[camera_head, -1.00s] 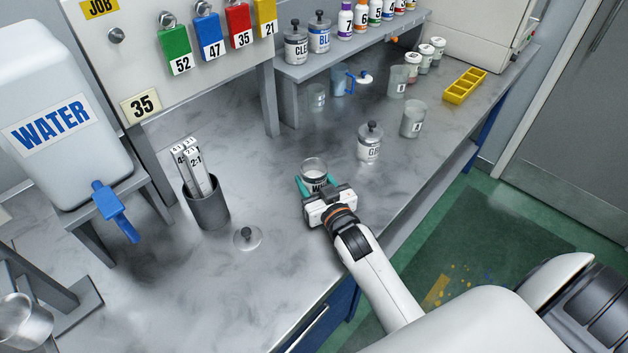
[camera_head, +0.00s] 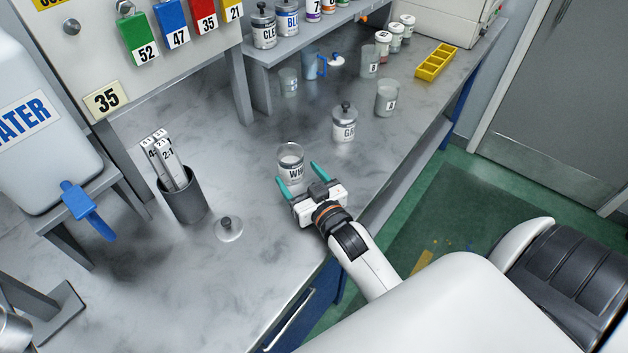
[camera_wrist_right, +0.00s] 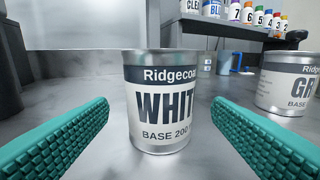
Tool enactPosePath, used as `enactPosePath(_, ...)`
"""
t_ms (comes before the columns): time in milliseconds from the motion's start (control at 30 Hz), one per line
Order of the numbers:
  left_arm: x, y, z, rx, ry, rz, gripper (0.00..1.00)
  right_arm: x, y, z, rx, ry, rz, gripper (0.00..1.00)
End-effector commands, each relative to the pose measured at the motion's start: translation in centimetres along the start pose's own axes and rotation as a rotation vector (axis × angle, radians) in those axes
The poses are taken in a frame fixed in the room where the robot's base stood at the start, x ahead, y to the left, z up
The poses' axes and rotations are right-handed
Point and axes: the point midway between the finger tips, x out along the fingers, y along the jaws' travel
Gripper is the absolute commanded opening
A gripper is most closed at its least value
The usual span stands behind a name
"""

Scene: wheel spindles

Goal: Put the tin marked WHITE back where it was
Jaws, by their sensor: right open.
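The tin marked WHITE (camera_head: 290,168) stands upright on the grey bench, its top uncovered and pale contents showing. In the right wrist view the tin (camera_wrist_right: 160,103) stands ahead, between the lines of the fingers, with its label facing me. My right gripper (camera_head: 301,179) is open and empty, on the near side of the tin and apart from it. Its teal fingers also show in the right wrist view (camera_wrist_right: 158,135). My left gripper is not in view.
The GREY-type tin (camera_head: 344,124), partly readable, stands behind right, with beakers (camera_head: 387,98) beyond. The shelf (camera_head: 300,40) holds the CLE tin (camera_head: 263,27), BLU tin (camera_head: 288,24) and numbered bottles. A dark holder of strips (camera_head: 182,197) stands left. Bench between is clear.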

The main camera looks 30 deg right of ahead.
Motion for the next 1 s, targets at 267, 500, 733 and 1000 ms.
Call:
enactPosePath(267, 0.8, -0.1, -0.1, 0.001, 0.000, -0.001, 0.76, -5.5, 0.0, -0.2, -0.001, 0.002, -0.001, 0.74)
enactPosePath(500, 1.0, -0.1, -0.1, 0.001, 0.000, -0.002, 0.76, -7.4, 0.0, 0.0, -0.001, -0.001, -0.001, 0.74)
enactPosePath(733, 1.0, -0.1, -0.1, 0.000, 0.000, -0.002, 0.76, -7.5, 0.0, 0.1, -0.001, -0.001, -0.001, 0.74)
enactPosePath(1000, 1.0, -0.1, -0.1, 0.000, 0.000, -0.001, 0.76, -7.5, 0.0, 0.1, -0.001, -0.001, -0.001, 0.74)
